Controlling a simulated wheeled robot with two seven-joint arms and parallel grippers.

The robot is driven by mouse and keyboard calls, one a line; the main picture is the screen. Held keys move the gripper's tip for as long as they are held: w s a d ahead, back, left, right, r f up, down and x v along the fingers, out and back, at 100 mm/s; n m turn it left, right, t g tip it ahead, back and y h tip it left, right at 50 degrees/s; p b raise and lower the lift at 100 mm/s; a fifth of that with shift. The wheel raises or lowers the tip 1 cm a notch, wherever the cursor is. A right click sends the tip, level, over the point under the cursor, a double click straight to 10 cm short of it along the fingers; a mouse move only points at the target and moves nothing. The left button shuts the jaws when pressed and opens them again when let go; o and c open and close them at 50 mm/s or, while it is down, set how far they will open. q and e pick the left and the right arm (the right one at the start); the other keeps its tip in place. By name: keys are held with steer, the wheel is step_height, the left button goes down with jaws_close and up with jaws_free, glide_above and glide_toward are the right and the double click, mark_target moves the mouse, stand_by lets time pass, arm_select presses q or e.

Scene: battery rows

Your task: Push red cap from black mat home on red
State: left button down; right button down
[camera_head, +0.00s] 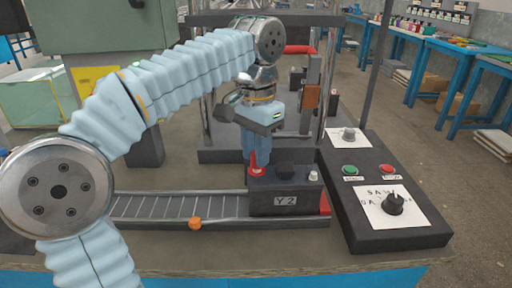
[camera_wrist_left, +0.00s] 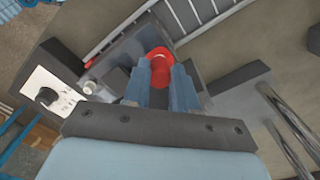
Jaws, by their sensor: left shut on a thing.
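My left gripper (camera_head: 257,152) points down and is shut on the red cap (camera_head: 257,170). The cap is at the left end of the top of a dark battery (camera_head: 262,203) labelled Y2. In the left wrist view the red cap (camera_wrist_left: 159,54) sits between the two blue fingers, over the dark battery top. The fingers hide part of the cap and what is under it, so I cannot tell how far down it sits. A black cap or post (camera_head: 285,170) and a pale post (camera_head: 313,176) stand to its right. My right gripper is not in view.
A roller conveyor (camera_head: 165,207) with an orange knob (camera_head: 195,223) runs left of the battery. A control box (camera_head: 400,233) with a dial, green button (camera_head: 350,170) and red button (camera_head: 387,169) stands to the right. Metal posts of a frame (camera_head: 323,85) rise behind.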

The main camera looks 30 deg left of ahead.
arm_select(q)
steer(key=shift+f+b, duration=0.3)
steer(key=shift+f, duration=0.3)
stand_by(0.7)
steer(key=shift+c, duration=1.7)
jaws_free()
steer(key=shift+r+p, duration=0.9)
steer(key=shift+r, duration=2.6)
